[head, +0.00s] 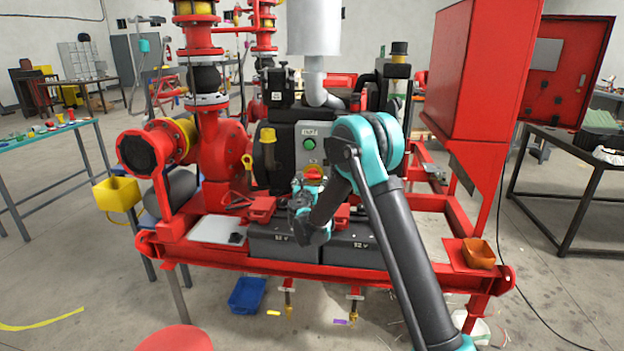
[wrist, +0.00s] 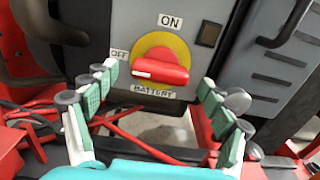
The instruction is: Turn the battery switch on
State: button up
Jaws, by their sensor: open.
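The battery switch (wrist: 162,68) is a red rotary knob on a yellow disc, set in a grey panel. Its bar lies roughly level, and the white mark at its left end is on the OFF side. The ON label (wrist: 170,21) is above, the OFF label (wrist: 119,55) at left and the BATTERY label (wrist: 152,90) below. In the head view the switch (head: 314,172) shows just above my gripper (head: 304,192). In the wrist view my gripper (wrist: 158,82) is open and empty, its green-padded fingers on either side below the knob, apparently apart from it.
A green START button (head: 309,143) sits above the switch. Black batteries (head: 283,243) stand below on the red skid frame (head: 215,262). Red pipework (head: 225,150) is at left and a red cabinet (head: 478,70) at right. Dark cables and red leads lie near the fingers.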

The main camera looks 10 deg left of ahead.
jog(key=shift+w, duration=1.45)
jog(key=c, duration=1.2)
jog(key=shift+o, duration=0.2)
